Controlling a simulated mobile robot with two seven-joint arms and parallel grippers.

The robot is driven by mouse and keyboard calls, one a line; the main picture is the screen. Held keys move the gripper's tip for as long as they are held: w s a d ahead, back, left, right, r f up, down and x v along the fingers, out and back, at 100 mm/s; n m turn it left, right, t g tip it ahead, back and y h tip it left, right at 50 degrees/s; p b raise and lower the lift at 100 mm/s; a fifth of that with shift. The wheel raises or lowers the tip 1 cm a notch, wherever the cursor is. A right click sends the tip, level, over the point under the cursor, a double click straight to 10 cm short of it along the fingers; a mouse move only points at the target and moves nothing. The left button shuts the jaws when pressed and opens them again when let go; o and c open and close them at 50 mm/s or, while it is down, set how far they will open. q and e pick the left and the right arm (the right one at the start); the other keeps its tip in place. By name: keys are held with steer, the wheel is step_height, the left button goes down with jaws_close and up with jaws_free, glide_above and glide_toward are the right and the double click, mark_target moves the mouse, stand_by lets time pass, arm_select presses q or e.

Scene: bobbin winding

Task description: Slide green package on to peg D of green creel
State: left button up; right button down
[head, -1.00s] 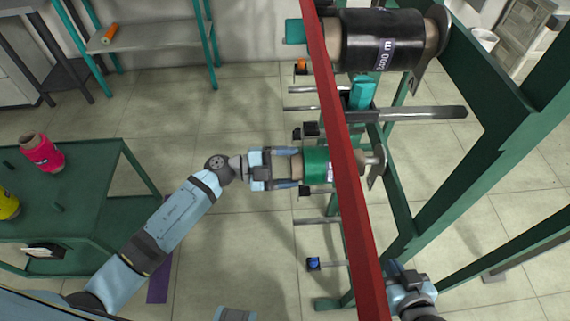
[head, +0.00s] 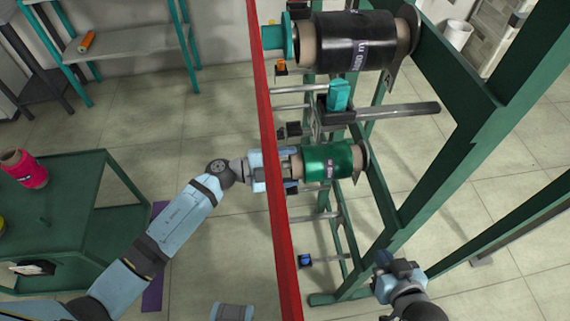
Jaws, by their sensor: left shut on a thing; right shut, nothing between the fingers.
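The green package (head: 328,164) is wound on a tan tube and lies level inside the green creel (head: 455,85). Its right end is close against a grey end plate (head: 364,162) on the creel; the peg itself is hidden by the package. My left gripper (head: 288,168) reaches in from the left and is shut on the package's left end, partly hidden behind the red bar (head: 276,165). My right gripper (head: 385,261) is shut and empty at the lower right, beside the creel's lower green beam.
A large black package (head: 345,42) sits higher on the creel. Below it are a teal block (head: 339,95) and a grey rod (head: 400,111). A green cart (head: 75,205) with a pink package (head: 27,170) stands at left.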

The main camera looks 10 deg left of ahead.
arm_select(q)
steer(key=shift+f, duration=0.45)
stand_by(0.4)
steer(key=o, duration=1.6)
steer(key=b+v, duration=0.1)
steer(key=v, duration=1.2)
steer(key=shift+s+a, duration=0.1)
steer(key=shift+a, duration=0.3)
arm_select(e)
step_height(320, 180, down, 7)
steer(key=d, duration=0.1)
steer(key=shift+s+m+g+h, duration=0.3)
steer(key=shift+s+g+h, duration=0.1)
steer(key=shift+f, duration=0.1)
